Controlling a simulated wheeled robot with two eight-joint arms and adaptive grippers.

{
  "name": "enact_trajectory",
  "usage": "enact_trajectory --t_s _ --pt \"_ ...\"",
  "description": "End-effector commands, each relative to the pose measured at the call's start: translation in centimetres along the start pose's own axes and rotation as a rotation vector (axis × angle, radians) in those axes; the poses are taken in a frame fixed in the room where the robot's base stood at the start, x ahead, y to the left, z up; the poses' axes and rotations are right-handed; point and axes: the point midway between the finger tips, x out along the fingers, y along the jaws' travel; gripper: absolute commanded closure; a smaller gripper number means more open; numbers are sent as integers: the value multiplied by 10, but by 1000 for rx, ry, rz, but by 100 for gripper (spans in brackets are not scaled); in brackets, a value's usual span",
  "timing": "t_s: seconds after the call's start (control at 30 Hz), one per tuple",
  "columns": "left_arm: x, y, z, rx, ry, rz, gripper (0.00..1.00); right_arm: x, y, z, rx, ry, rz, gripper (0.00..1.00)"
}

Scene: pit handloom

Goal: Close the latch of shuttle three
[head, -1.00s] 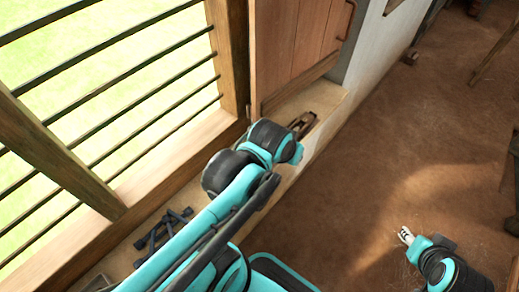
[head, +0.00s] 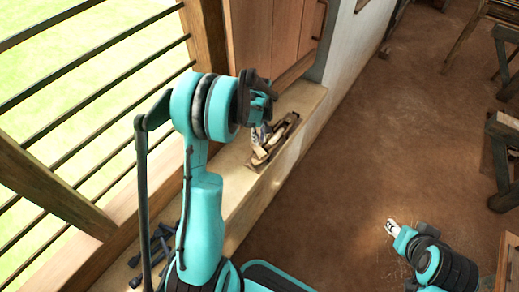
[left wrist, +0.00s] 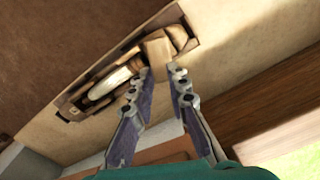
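A wooden shuttle (head: 287,134) lies on the window ledge, below the wooden shutter; I see no number on it. In the left wrist view the shuttle (left wrist: 72,105) is a long dark frame with a pale rounded piece (left wrist: 116,80) and a light wooden block (left wrist: 157,48) inside. I cannot tell which part is the latch. My left gripper (head: 260,132) is over the shuttle, its arm hiding part of the ledge.
The pale ledge (head: 236,215) runs along the barred window. Dark metal pieces (head: 158,243) lie on it at the lower left. The wooden shutter (head: 272,38) stands just behind the shuttle. Wooden stands (head: 502,150) are at the right, with open brown floor (head: 345,165) between.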

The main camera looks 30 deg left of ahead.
Motion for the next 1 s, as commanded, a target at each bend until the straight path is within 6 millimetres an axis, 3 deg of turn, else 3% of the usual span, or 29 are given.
enact_trajectory --t_s 0.3,0.43,0.8,0.9,1.0 --pt "53 0 0 0 0 0 84 16 0 12 0 0 0 60" --pt "67 0 0 1 0 0 84 20 0 14 0 0 0 60" --pt "73 0 0 2 0 0 84 21 0 15 0 0 0 60" --pt "73 0 0 2 0 0 100 21 0 15 0 0 0 60" --pt "73 0 0 2 0 0 100 21 0 15 0 0 0 60"
